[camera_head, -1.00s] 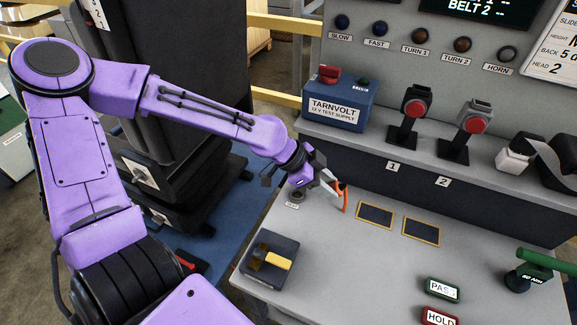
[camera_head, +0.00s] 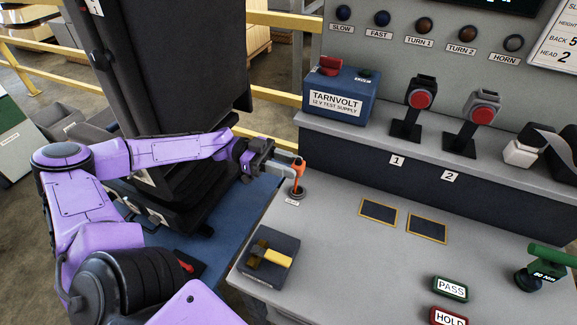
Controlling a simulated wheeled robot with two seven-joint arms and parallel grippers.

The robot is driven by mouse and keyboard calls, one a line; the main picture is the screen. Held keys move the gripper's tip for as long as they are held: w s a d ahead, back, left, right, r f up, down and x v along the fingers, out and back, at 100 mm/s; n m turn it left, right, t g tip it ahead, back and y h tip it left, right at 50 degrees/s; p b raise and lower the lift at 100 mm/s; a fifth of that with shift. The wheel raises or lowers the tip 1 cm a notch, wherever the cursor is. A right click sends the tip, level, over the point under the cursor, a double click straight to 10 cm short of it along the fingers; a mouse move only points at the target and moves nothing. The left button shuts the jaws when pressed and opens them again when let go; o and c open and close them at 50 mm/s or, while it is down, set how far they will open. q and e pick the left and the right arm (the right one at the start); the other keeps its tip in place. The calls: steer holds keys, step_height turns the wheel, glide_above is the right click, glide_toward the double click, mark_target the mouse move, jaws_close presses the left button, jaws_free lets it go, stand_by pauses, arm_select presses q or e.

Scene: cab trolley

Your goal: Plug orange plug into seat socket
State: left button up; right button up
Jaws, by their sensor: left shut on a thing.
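My left gripper (camera_head: 287,168) is shut on the orange plug (camera_head: 299,164). It holds the plug above the small round dark socket (camera_head: 297,193) at the back left of the grey bench. A thin orange part hangs from the plug toward the socket. Whether it touches or enters the socket I cannot tell. A small label, too small to read surely, lies in front of the socket. My right gripper is not in view.
A blue TARNVOLT supply box (camera_head: 341,92) stands on the ledge behind the socket. A dark block with a yellow piece (camera_head: 276,257) sits at the front left. Two dark rectangles (camera_head: 378,211) lie right of the socket. A black seat (camera_head: 165,75) stands left.

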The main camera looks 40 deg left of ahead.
mark_target(288, 189)
arm_select(q)
steer(key=shift+d, duration=0.1)
steer(key=shift+f+b, duration=0.3)
steer(key=shift+f, duration=0.05)
steer(key=shift+f+b, duration=2.05)
steer(key=shift+f, duration=0.55)
steer(key=shift+b, duration=0.6)
steer(key=shift+f+b, duration=0.55)
steer(key=shift+b, duration=0.15)
steer(key=o, duration=1.1)
steer(key=shift+o, duration=0.2)
